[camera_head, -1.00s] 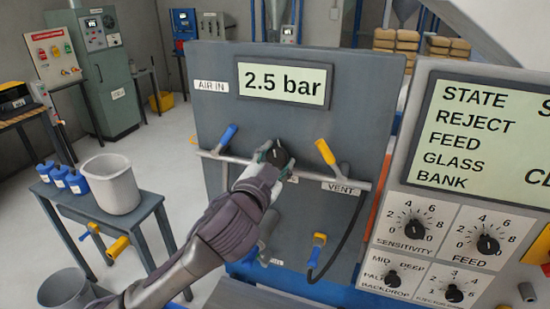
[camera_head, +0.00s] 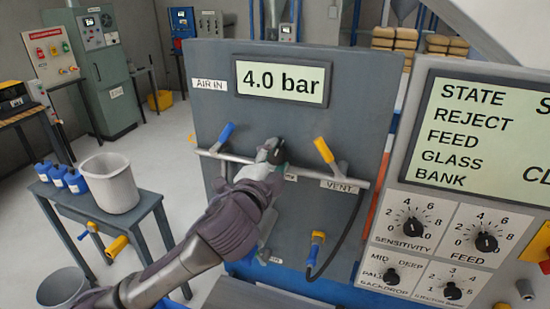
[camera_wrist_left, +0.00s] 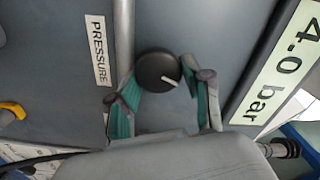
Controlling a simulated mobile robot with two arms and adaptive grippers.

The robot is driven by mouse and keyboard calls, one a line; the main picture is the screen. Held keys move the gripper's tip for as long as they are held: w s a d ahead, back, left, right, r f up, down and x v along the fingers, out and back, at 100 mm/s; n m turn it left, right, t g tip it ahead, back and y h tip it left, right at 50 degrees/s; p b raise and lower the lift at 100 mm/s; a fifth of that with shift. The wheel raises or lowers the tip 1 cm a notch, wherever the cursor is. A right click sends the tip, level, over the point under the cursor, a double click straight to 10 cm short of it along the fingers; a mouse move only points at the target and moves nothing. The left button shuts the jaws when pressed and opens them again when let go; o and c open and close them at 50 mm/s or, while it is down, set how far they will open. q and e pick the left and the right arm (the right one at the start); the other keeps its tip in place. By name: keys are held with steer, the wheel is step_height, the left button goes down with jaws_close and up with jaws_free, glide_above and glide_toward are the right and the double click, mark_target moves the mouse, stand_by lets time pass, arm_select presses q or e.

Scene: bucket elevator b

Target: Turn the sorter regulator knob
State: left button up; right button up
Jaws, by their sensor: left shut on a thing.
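In the head view my left gripper (camera_head: 270,155) is at the middle of the grey panel (camera_head: 350,120), over the pipe, and mostly hides the knob. The panel display (camera_head: 283,82) reads 4.0 bar. My right gripper is not in view.
A blue-handled valve (camera_head: 222,137) and a yellow-handled valve (camera_head: 323,151) flank the gripper on the pipe. A black hose hangs at right. A control panel with several knobs (camera_head: 413,227) stands at right. A small table (camera_head: 110,228) with a grey bucket (camera_head: 108,184) stands at left.

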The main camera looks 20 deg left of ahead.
arm_select(q)
steer(key=shift+r, duration=0.15)
steer(key=o, duration=1.1)
steer(key=shift+w, duration=0.2)
steer(key=s, duration=0.7)
steer(key=shift+s+a, duration=0.2)
steer(key=shift+s, duration=0.1)
steer(key=shift+w, duration=0.1)
